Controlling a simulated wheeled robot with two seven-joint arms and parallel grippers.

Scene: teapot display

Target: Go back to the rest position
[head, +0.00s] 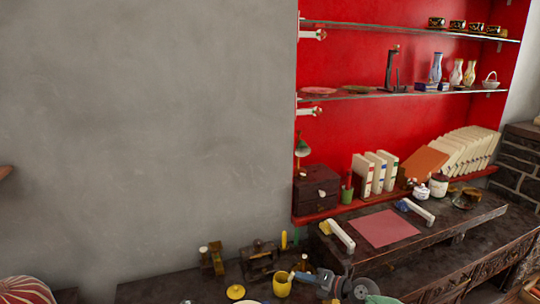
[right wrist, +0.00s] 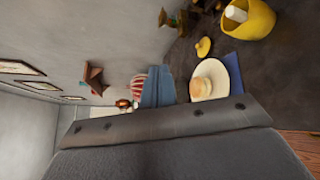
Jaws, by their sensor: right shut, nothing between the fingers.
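My right gripper (head: 316,280) is low in the head view, above the dark table and beside a yellow cup (head: 282,286). Its fingers are shut with nothing held. In the right wrist view the cup (right wrist: 248,18) is at the top right, apart from the broad grey surface across the bottom. My left gripper is not seen in the head view.
A dark wooden table (head: 205,290) runs along the bottom, with a yellow lid (head: 235,292) and small items. A raised dark bench with a pink sheet (head: 385,229) stands right. Above are glass shelves (head: 350,94) with vases.

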